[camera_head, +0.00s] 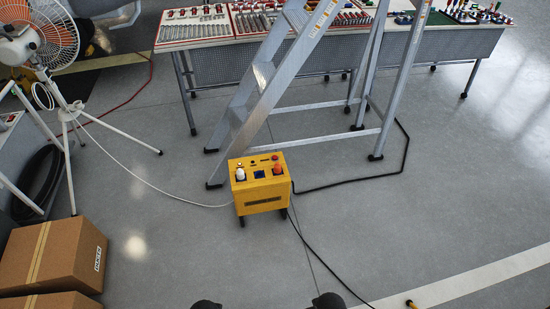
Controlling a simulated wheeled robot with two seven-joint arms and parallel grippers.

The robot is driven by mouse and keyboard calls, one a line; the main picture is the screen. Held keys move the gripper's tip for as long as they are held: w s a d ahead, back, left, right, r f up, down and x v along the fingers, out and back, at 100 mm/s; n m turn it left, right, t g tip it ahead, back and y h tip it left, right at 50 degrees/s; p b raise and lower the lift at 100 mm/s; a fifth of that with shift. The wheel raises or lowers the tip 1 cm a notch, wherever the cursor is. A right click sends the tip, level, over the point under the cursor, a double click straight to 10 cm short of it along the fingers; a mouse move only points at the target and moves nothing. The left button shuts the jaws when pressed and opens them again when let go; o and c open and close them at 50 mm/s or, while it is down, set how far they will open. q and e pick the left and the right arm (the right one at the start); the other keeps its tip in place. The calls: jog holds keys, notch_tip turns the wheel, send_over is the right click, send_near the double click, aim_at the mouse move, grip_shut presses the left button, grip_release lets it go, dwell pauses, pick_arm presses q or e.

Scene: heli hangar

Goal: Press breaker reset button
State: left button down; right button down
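A yellow power box (262,196) stands upright on short dark legs on the grey floor, near the middle of the view. A white plug (240,174) sits at the left of its sloped face, a blue socket (259,174) in the middle and an orange plug (277,169) at the right. Small round controls line its top edge, including a red one (275,157) at the right. They are too small to tell which is the breaker reset button. Neither gripper can be made out; two dark rounded shapes at the bottom edge appear to be parts of me.
An aluminium ladder (262,85) stands right behind the box. A white cable and black cables (330,270) run from the box across the floor. A fan (40,40) on a tripod and cardboard boxes (50,255) are at left. Tool tables (240,70) stand behind. Floor in front is mostly clear.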

jog(key=shift+s, duration=0.2)
dwell(0.8)
